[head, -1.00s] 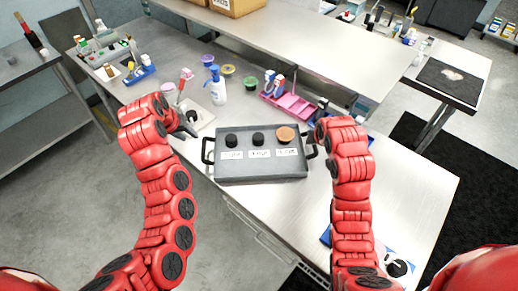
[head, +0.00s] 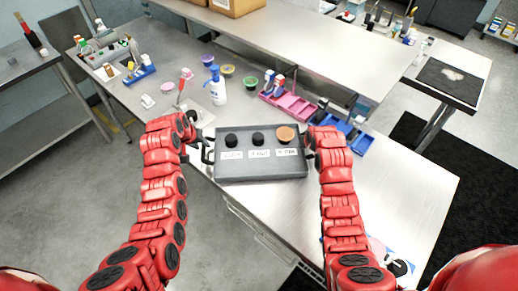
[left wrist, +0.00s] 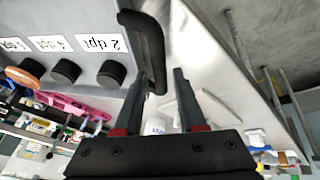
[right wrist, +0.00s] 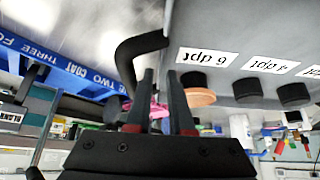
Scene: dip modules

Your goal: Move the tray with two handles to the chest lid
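The grey tray (head: 262,174) with two black handles lies on the steel table. I cannot identify the chest lid.
Behind the tray stand a white-blue bottle (head: 217,88), a pink rack (head: 285,103) and a blue rack (head: 345,133). A side table with a dark mat (head: 448,80) is at the right.

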